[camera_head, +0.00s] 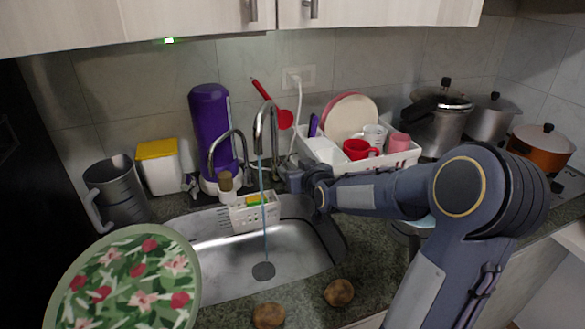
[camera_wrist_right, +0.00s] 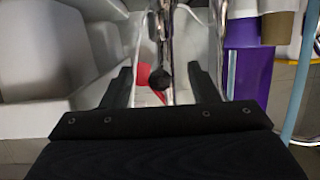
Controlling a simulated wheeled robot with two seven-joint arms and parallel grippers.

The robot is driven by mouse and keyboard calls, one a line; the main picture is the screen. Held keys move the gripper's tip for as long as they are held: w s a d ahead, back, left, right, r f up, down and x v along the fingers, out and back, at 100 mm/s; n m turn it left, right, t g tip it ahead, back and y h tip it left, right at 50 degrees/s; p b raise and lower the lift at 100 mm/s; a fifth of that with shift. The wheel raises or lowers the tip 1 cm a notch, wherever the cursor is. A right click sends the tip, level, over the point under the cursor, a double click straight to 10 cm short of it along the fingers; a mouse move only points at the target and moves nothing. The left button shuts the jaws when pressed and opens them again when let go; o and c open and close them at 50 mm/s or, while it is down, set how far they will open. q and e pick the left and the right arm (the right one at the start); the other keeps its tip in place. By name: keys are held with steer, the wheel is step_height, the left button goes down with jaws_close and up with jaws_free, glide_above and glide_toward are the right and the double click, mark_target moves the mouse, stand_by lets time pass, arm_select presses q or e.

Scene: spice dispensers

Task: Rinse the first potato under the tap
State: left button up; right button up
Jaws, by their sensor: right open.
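Two brown potatoes lie on the counter in front of the sink, one (camera_head: 268,316) at the bottom middle and one (camera_head: 339,292) a little to its right. The silver tap (camera_head: 272,112) arches over the steel sink (camera_head: 222,262). A thin blue stream of water (camera_head: 265,225) falls from it to the drain. My right gripper (camera_head: 288,180) is at the tap's base, right of the stream. In the right wrist view my open fingers (camera_wrist_right: 163,85) stand either side of a metal tap part (camera_wrist_right: 166,25) with a dark round end. Contact cannot be told. My left gripper is out of view.
A white sponge caddy (camera_head: 240,218) hangs at the sink's back edge. A dish rack (camera_head: 400,158) with cups and plates stands behind my right arm. A purple dispenser (camera_head: 210,130) stands behind the sink. A round floral tray (camera_head: 190,262) fills the lower left.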

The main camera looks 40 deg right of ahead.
steer(key=shift+p+v, duration=0.75)
steer(key=shift+v, duration=2)
